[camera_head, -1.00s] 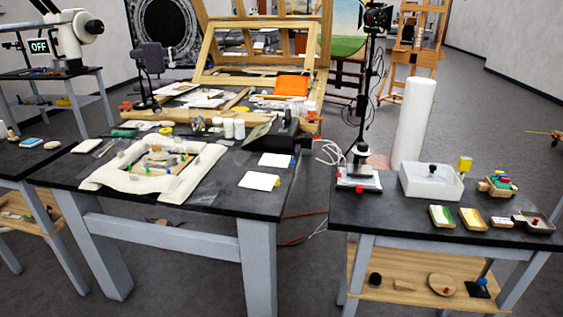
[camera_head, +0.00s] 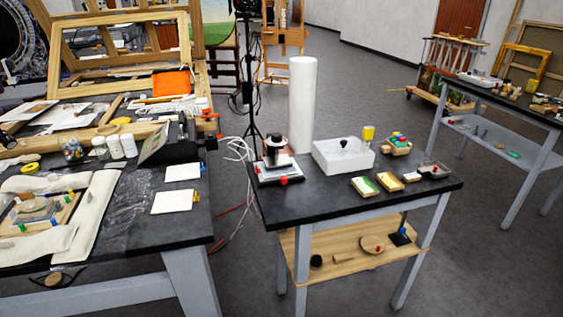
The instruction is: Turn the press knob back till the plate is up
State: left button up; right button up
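A small press (camera_head: 279,168) stands at the left end of the small black-topped table. It has a dark round knob (camera_head: 273,142) on top of a post, a flat pale base and a red knob (camera_head: 284,181) at its front. The plate is too small to make out, so I cannot tell whether it is up or down. Neither of my grippers shows in this view.
On the same table (camera_head: 320,207) are a white basin (camera_head: 342,156), a tall white roll (camera_head: 302,105), sponge-like blocks (camera_head: 364,186) and a small grey tray (camera_head: 434,170). A large work table (camera_head: 185,235) stands at left.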

aim_at(276, 137)
jog(key=i+l, duration=0.65)
jog(key=i, duration=0.05)
